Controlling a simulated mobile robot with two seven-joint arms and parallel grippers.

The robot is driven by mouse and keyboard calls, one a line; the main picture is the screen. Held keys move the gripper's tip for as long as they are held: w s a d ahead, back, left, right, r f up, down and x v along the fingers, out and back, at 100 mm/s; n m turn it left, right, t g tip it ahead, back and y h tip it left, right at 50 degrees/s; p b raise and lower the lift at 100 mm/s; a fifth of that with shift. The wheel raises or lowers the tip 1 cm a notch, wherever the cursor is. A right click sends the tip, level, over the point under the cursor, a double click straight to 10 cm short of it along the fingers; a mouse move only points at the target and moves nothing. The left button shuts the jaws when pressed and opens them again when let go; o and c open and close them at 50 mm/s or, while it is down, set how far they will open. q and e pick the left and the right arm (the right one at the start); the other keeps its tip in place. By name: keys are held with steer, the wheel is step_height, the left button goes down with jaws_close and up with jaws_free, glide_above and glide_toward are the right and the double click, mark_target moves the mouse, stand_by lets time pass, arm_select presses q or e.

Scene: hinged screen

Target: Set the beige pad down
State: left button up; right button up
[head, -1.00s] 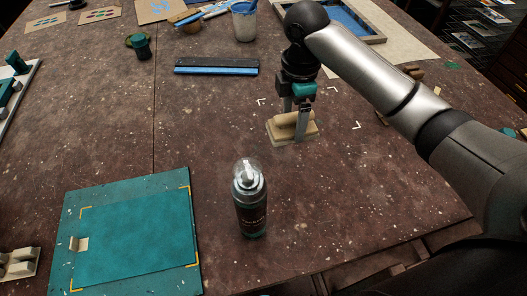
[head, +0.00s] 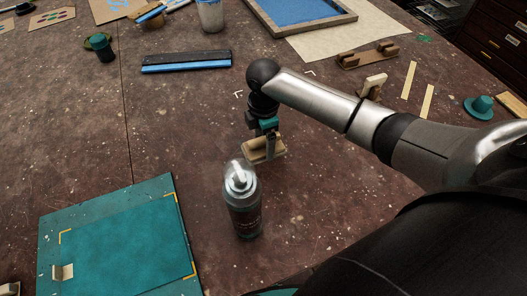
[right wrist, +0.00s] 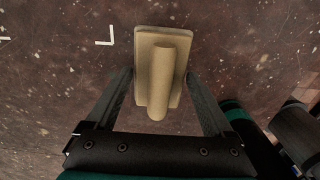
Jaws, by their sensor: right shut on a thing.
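The beige pad (head: 262,155), a flat block with a rounded bar handle, is in my right gripper (head: 270,140) just behind the spray can in the head view. In the right wrist view the pad (right wrist: 155,65) lies between the two fingers of the gripper (right wrist: 158,75), which is shut on it. I cannot tell whether its underside touches the table. White corner marks (head: 238,94) are on the table behind the pad; one corner mark (right wrist: 105,36) shows left of it in the wrist view. My left gripper is not in view.
The spray can (head: 243,205) stands upright close in front of the pad. A teal board (head: 60,215) with yellow corner marks lies at front left. A blue-edged squeegee (head: 186,62) and a framed screen (head: 345,22) are farther back. The table (head: 170,125) left of the pad is clear.

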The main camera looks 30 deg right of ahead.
mark_target(264, 152)
steer(key=shift+f, duration=0.35)
steer(key=shift+f+b, duration=0.45)
steer(key=shift+f, duration=1.65)
steer(key=shift+f, duration=0.2)
steer(key=o, duration=1.2)
step_height(264, 152, up, 12)
steer(key=shift+r+p, duration=0.25)
steer(key=shift+p, duration=0.75)
